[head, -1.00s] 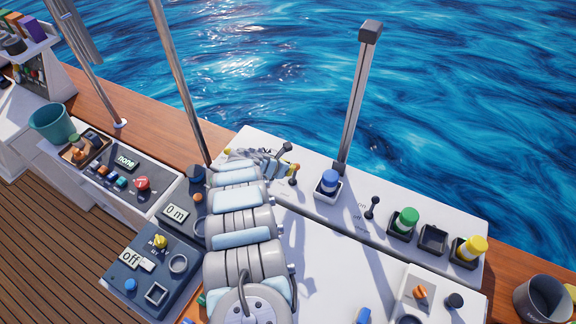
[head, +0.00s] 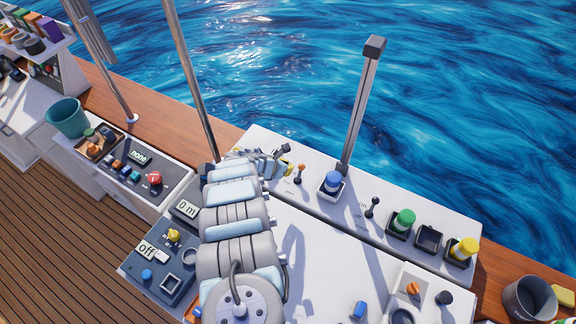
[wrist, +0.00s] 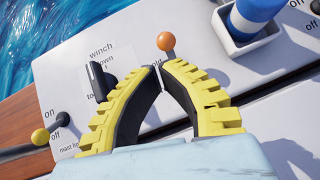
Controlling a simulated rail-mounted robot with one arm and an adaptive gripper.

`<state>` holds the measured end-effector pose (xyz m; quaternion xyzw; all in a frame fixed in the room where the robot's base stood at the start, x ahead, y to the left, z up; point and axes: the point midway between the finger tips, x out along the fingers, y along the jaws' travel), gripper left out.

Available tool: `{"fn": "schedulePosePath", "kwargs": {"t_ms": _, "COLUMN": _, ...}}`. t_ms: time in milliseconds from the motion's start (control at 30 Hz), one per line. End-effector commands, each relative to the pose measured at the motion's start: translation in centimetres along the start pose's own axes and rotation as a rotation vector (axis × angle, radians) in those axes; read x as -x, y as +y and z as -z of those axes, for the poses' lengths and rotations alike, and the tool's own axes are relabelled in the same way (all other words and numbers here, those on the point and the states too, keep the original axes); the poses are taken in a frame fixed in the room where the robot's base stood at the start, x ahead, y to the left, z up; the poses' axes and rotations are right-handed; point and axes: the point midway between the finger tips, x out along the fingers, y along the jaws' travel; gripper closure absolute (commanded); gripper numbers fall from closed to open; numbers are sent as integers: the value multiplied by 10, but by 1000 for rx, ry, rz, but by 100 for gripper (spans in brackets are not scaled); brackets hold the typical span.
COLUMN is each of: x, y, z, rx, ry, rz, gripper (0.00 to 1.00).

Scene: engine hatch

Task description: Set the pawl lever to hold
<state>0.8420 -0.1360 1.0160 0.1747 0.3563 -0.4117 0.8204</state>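The lever with the orange ball (wrist: 166,42) stands just beyond my fingertips in the wrist view. A partly hidden label ending in "old" is beside it. The lever also shows in the head view (head: 300,168), right of my gripper (head: 280,163). My gripper (wrist: 160,67) has yellow-ridged fingers whose tips come together close to the lever. I see nothing held, though the lever's stem is mostly hidden near the tips. The black winch lever (wrist: 101,80) stands left of my fingers. My fingers hide part of the panel and its labels.
A yellow-balled lever (wrist: 40,137) marked on and off is at lower left in the wrist view. A blue-and-white object in a square holder (head: 332,184) and a tall post (head: 362,105) stand right of my gripper. A black lever (head: 373,206) is farther right.

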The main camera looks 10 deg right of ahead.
Motion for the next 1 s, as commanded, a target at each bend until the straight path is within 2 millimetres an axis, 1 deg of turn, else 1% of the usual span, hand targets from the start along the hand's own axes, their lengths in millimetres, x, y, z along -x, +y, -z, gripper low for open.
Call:
{"fn": "schedulePosePath", "kwargs": {"t_ms": 33, "x": 6, "y": 2, "z": -3, "rx": 1, "ry": 1, "rz": -2, "gripper": 100}}
{"fn": "schedulePosePath", "kwargs": {"t_ms": 600, "x": 49, "y": 6, "z": -31, "rx": 0, "ry": 1, "rz": -1, "gripper": 100}}
{"fn": "schedulePosePath", "kwargs": {"t_ms": 800, "x": 61, "y": 8, "z": -38, "rx": 0, "ry": 0, "rz": -1, "gripper": 100}}
{"fn": "schedulePosePath", "kwargs": {"t_ms": 1000, "x": 66, "y": 8, "z": -42, "rx": 0, "ry": 0, "rz": -1, "gripper": 100}}
